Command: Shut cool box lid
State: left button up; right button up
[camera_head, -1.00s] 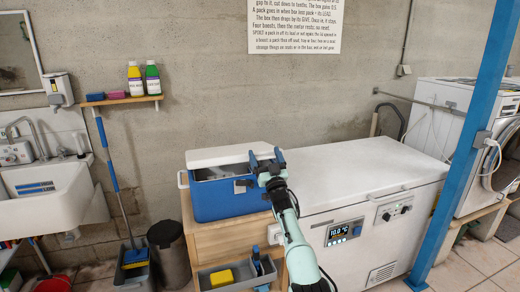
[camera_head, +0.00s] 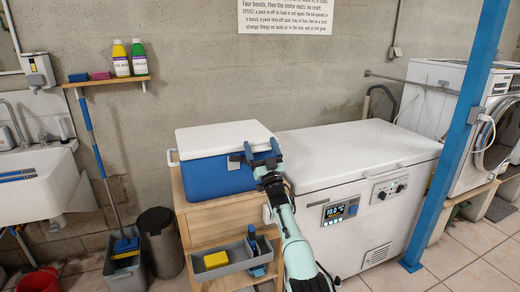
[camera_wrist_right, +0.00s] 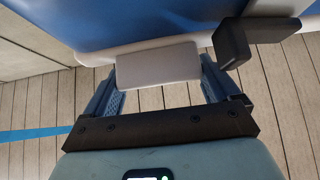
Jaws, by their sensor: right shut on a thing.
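The cool box (camera_head: 210,178) has a blue body and stands on a wooden unit. Its white lid (camera_head: 222,138) lies over the top, and no opening shows between lid and body from here. My right gripper (camera_head: 262,152) is at the lid's front right edge. In the right wrist view its fingers (camera_wrist_right: 158,85) are shut on a white tab (camera_wrist_right: 158,62) at the lid's edge, with the blue body and a dark latch piece (camera_wrist_right: 255,38) close by. My left gripper is not in view.
A white chest freezer (camera_head: 350,155) stands right beside the wooden unit (camera_head: 215,235), and a blue post (camera_head: 455,150) rises at its right. A grey tray (camera_head: 235,268) with a yellow sponge sits below the box. A dark bin (camera_head: 160,245) stands at left.

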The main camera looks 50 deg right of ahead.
jog(key=shift+w+d+f+g, duration=0.1)
jog(key=shift+w+f+g, duration=0.05)
jog(key=shift+f, duration=0.35)
jog(key=shift+w+d+f+g, duration=0.1)
jog(key=shift+f+g, duration=0.05)
jog(key=shift+f, duration=0.35)
jog(key=o, duration=1.2)
jog(key=shift+s, duration=0.1)
jog(key=shift+a, duration=0.1)
jog(key=shift+v, duration=0.95)
jog(key=v, duration=1.1)
jog(key=shift+s+r, duration=0.1)
jog(key=shift+s, duration=0.1)
